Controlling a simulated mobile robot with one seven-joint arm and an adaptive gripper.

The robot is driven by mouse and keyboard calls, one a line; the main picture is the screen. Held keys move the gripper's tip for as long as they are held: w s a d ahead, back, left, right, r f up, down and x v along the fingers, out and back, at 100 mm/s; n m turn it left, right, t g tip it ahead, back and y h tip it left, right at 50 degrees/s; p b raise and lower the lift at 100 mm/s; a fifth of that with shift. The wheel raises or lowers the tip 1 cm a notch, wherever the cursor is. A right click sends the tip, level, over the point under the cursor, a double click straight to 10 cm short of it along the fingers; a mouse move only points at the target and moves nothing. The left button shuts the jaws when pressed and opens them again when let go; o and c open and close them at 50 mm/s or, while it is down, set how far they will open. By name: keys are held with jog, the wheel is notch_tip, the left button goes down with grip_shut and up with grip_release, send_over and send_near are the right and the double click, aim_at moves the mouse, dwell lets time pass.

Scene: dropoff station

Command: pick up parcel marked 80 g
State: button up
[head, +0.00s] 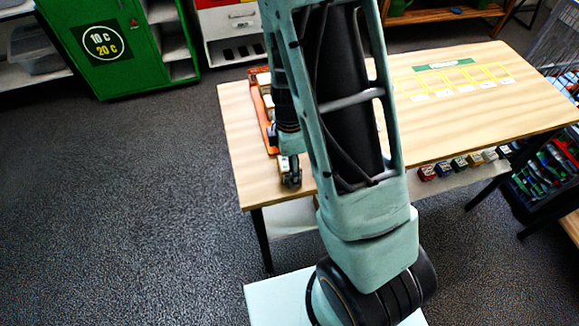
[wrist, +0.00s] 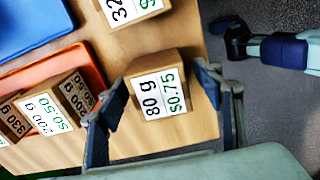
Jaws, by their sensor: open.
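The parcel marked 80 g (wrist: 158,92) is a small brown box with a white label reading 80 g and $0.75. It sits on the wooden table near the table's edge in the wrist view. My gripper (wrist: 162,80) is open, with one finger on the parcel's left and one on its right. Whether either finger touches the box is not clear. In the head view my gripper (head: 290,176) is low over the table's left front part, and the parcel cannot be made out clearly there.
An orange tray (wrist: 92,58) with other labelled boxes, one reading 200 g (wrist: 45,112), lies to the left. Another labelled box (wrist: 128,12) stands just beyond the parcel. A blue tray (wrist: 30,25) is at the upper left. The wooden table (head: 237,130) ends close to the gripper.

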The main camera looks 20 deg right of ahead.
jog(key=shift+f, duration=0.15)
jog(key=c, duration=1.3)
jog(key=shift+o, duration=0.2)
jog(key=shift+r+p, duration=0.45)
jog(key=shift+r, duration=0.35)
jog(key=r, duration=0.1)
jog(key=r+p, duration=0.1)
jog(key=shift+s+d+r+p, duration=0.2)
jog(key=shift+r+p, duration=0.1)
jog(key=shift+r, duration=0.1)
jog(key=s+d+r+b, duration=0.2)
jog(key=s+d+r, duration=0.4)
jog(key=s, duration=0.5)
notch_tip(320, 180, up, 2)
jog(key=shift+s+r, duration=0.25)
jog(key=shift+s, duration=0.15)
